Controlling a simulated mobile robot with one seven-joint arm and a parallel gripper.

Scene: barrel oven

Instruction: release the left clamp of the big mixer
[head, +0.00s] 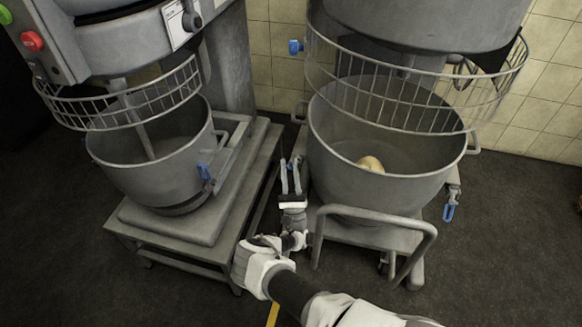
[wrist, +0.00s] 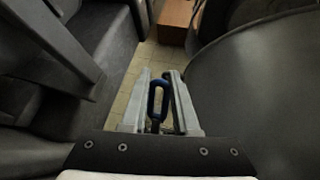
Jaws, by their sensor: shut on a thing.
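The big mixer's bowl (head: 345,170) is grey, with a pale lump (head: 370,163) inside, and stands on the right in the head view. My gripper (head: 290,165) is in the gap at the bowl's left side. In the wrist view my gripper (wrist: 160,78) has its two fingers around the blue loop handle of the left clamp (wrist: 158,88) and is shut on it. I cannot make out this clamp in the head view. The bowl's right clamp (head: 448,212) has a blue handle hanging down.
A smaller mixer bowl (head: 150,165) on a low grey stand (head: 170,242) stands close on the left, with a blue clamp handle (head: 204,172). A wire guard (head: 410,105) hangs over the big bowl. A bent tube handle (head: 375,215) juts out in front. The gap around my gripper is narrow.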

